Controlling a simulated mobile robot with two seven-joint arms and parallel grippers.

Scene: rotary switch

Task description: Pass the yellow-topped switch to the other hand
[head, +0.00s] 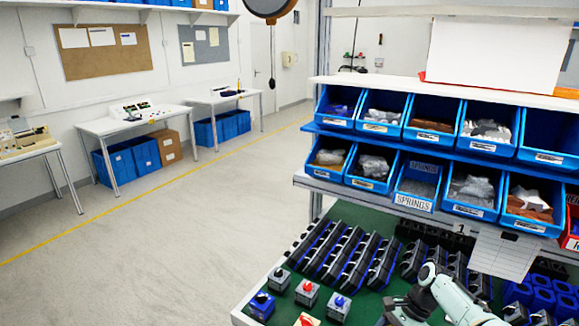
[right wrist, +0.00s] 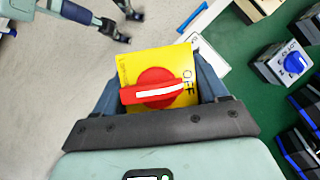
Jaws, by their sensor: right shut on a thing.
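The yellow-topped switch (right wrist: 183,62) has a red knob with a white bar and "OFF" lettering. In the right wrist view it sits between the dark fingers of my right gripper (right wrist: 160,88), which is shut on its sides. Its lower body is hidden. My left gripper (right wrist: 130,27) shows at the upper left of that view, apart from the switch, with its dark fingers spread and empty. In the head view, part of my right arm shows at the lower right. A red-knobbed, yellowish-topped switch (head: 306,320) is cut by the bottom edge; I cannot tell whether it is the held one.
On the green bench top (head: 350,214) stand a grey switch with a blue knob (head: 338,305), one with a red knob (head: 307,291) and rows of black-and-blue parts (head: 345,255). Blue bins (head: 416,188) fill the shelves above. The floor (head: 190,235) to the left is open.

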